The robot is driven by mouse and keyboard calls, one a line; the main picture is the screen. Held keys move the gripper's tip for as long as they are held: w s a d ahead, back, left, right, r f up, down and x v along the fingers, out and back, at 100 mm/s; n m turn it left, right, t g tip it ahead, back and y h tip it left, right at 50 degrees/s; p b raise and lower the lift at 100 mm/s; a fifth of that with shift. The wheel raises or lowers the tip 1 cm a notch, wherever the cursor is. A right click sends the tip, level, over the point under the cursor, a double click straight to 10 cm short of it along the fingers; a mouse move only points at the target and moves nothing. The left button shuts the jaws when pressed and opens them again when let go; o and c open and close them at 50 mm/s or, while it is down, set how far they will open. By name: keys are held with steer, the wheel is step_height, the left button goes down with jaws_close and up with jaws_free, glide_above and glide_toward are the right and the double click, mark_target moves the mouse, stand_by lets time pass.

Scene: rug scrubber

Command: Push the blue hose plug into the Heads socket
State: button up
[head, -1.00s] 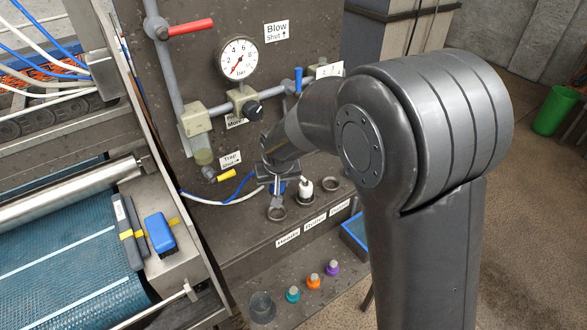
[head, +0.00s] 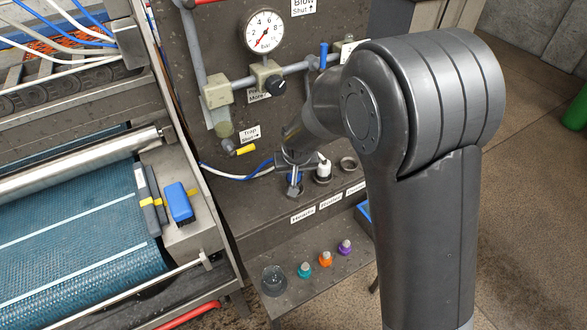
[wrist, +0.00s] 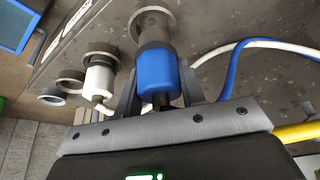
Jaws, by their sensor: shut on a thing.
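My gripper (wrist: 158,92) is shut on the blue hose plug (wrist: 158,72), its fingers on either side of the blue body. In the wrist view the plug's dark front collar is lined up with the round grey Heads socket (wrist: 152,20) and overlaps its mouth. I cannot tell how deep it sits. In the head view the blue plug (head: 294,179) stands upright over the Heads socket (head: 294,192), behind the Heads label (head: 302,214). My wrist hides the plug's upper part there.
A white plug (head: 324,168) sits in the neighbouring Roller socket; the third socket (head: 348,163) is empty. Blue and white hoses (head: 235,174) run left from my gripper. A yellow-handled trap valve (head: 245,150) is close by. Teal, orange and purple bottles (head: 325,258) stand on the lower shelf.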

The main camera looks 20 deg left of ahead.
steer(key=shift+f, duration=0.55)
stand_by(0.6)
steer(key=shift+f, duration=1)
steer(key=o, duration=1.2)
steer(key=shift+c, duration=0.2)
steer(key=v, duration=1)
steer(key=shift+s+r, duration=0.2)
steer(key=shift+r, duration=0.1)
steer(key=shift+d, duration=0.15)
